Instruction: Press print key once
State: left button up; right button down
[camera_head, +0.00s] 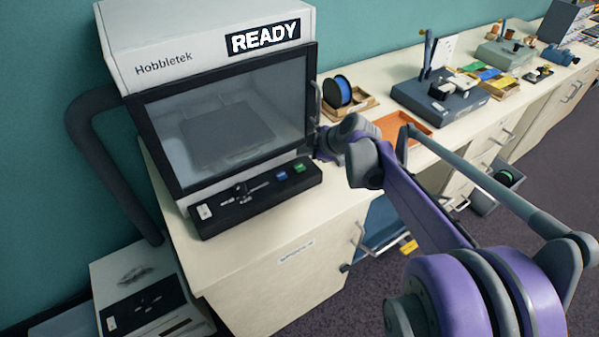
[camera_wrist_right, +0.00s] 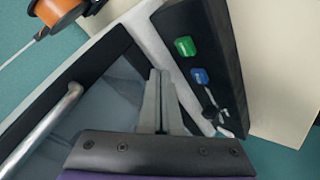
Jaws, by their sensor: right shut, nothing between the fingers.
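The Hobbletek machine (camera_head: 215,70) stands on the counter with a READY sign (camera_head: 264,37). Its black control panel (camera_head: 225,214) carries a blue key (camera_head: 282,176) and a green key (camera_head: 299,168). In the right wrist view the green key (camera_wrist_right: 185,46) and blue key (camera_wrist_right: 200,76) have lettering too small to read, so I cannot tell which is the print key. My right gripper (camera_wrist_right: 160,75) is shut and empty, its tips left of both keys in that view, over the window side and apart from the keys. My left gripper is out of view.
A metal door handle (camera_wrist_right: 40,132) runs close to my right gripper. A blue-and-black spool (camera_head: 342,92) and an orange tray (camera_head: 402,131) are on the counter (camera_head: 262,240) to the right. A second device (camera_head: 150,290) stands low at left.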

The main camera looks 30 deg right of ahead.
aim_at(303, 168)
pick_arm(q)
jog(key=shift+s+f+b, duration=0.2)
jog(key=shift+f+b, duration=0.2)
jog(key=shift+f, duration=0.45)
pick_arm(e)
jog(key=shift+f, duration=1.4)
jog(key=shift+f, duration=0.1)
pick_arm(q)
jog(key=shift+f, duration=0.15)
pick_arm(e)
jog(key=shift+f, duration=0.3)
pick_arm(q)
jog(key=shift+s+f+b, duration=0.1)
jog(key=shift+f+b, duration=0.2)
jog(key=shift+b, duration=0.05)
pick_arm(e)
jog(key=shift+f, duration=0.45)
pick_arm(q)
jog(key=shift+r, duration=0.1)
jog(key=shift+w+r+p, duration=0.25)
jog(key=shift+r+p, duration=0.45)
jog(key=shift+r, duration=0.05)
pick_arm(e)
jog(key=shift+r, duration=0.85)
